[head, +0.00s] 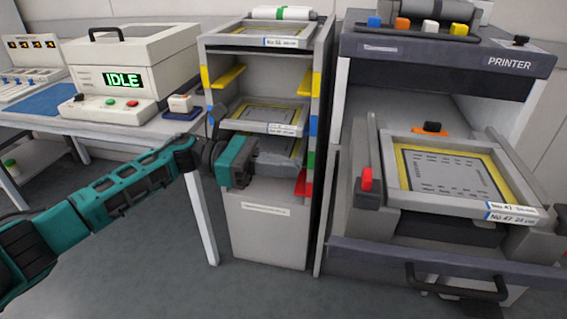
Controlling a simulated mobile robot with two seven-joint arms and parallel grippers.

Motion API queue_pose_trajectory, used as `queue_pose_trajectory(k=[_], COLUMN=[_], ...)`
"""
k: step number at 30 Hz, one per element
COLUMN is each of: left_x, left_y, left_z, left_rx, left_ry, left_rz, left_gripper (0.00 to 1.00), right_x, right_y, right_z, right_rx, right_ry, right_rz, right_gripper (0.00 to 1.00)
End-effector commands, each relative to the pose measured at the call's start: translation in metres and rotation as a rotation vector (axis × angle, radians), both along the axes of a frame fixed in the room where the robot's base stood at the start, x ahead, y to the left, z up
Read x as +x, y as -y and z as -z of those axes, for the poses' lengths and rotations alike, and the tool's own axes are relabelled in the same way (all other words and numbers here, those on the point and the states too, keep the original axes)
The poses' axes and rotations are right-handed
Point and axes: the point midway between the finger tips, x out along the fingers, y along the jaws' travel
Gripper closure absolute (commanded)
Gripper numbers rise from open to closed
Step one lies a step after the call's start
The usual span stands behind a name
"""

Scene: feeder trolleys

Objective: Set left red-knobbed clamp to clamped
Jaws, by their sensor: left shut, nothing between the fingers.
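The left red-knobbed clamp (367,184) stands at the left side of the frame on the printer's pulled-out drawer. Its red knob is upright on a dark body. Whether it is clamped cannot be told from this view. A framed stencil (447,172) with a yellow border lies just right of it. My left gripper (243,178) is shut and empty in front of the shelf rack, well to the left of the clamp and apart from it. My right gripper is not in view.
The printer (440,50) stands at the right, with its drawer handle (455,285) at the front. The shelf rack (265,225) holding several frames stands between my left arm and the printer. A table with a device reading IDLE (122,80) is at the left.

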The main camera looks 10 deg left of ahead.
Motion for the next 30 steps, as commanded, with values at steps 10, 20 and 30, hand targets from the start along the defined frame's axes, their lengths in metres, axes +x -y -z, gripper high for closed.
queue_pose_trajectory(k=[10, 20, 30], left_x=[0.0, 0.0, 0.0], left_y=[0.074, 0.104, 0.105], left_z=[-0.002, 0.0, 0.0], left_rx=[-0.001, 0.001, 0.0], left_ry=[0.001, 0.001, 0.001], left_rz=[0.003, -0.001, -0.001], left_gripper=[1.0, 1.0, 1.0], right_x=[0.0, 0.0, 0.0], right_y=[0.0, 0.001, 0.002], right_z=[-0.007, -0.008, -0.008], right_rx=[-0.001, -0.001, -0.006], right_ry=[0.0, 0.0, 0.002], right_rz=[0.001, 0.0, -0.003], right_gripper=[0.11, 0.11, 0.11])
